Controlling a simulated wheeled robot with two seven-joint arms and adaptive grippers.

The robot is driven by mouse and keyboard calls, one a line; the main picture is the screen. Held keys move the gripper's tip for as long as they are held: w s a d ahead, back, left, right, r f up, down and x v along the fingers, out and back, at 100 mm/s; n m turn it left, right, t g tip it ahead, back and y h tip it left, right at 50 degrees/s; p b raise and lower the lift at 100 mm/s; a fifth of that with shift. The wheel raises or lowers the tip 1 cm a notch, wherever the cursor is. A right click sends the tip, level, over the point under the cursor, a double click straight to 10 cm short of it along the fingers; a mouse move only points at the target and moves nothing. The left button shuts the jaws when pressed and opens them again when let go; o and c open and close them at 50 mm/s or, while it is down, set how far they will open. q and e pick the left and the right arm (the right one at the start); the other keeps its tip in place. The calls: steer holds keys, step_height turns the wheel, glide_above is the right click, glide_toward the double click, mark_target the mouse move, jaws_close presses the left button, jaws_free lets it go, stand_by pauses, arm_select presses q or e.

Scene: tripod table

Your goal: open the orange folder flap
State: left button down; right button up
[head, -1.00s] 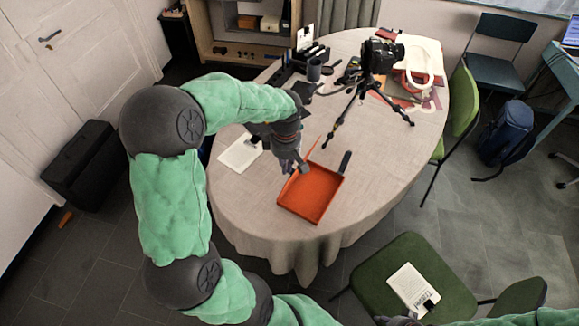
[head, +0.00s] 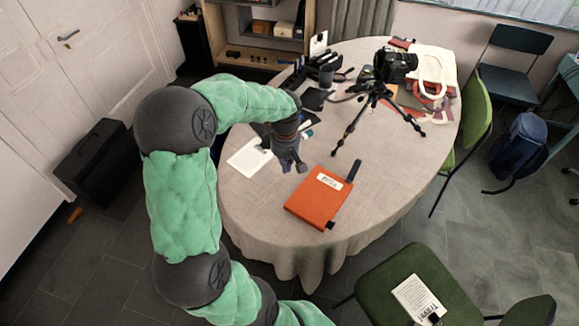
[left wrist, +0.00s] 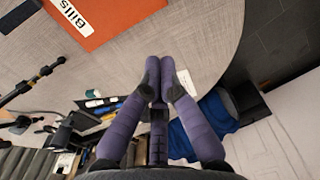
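The orange folder (head: 312,205) lies on the round table with its flap down flat. A white label reading "Bills" (head: 329,181) is on the flap; the folder and label also show at the top left of the left wrist view (left wrist: 110,18). A dark strip (head: 353,168) sticks out at its far right corner and a dark clip (head: 331,226) at its near edge. My left gripper (head: 293,166) is just beyond and left of the folder, apart from it. Its fingertips are together and empty in the left wrist view (left wrist: 159,66). My right gripper is out of view.
A camera on a small tripod (head: 374,95) stands behind the folder. White paper (head: 247,158) lies left of my gripper. A dark organizer (head: 322,66) and a tote bag (head: 437,62) are farther back. The tabletop right of the folder is clear.

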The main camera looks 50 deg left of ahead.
arm_select(q)
steer(key=shift+a, duration=0.35)
steer(key=shift+s+a+f, duration=0.1)
steer(key=shift+s+a, duration=0.05)
steer(key=shift+a, duration=0.5)
steer(key=shift+s+a, duration=0.15)
steer(key=shift+a, duration=0.45)
steer(key=shift+a, duration=0.1)
steer(key=shift+s+a+f, duration=0.15)
steer(key=shift+a, duration=0.5)
steer(key=shift+s+a+f, duration=0.1)
steer(key=shift+a+f, duration=0.05)
steer(key=shift+a, duration=0.45)
steer(key=shift+a, duration=0.1)
steer(key=shift+s+a+f, duration=0.15)
steer(key=shift+a+f, duration=0.15)
steer(key=shift+a, duration=0.35)
steer(key=shift+s+a+f, duration=0.1)
steer(key=shift+a+f, duration=0.15)
steer(key=shift+a, duration=0.35)
steer(key=shift+a, duration=0.15)
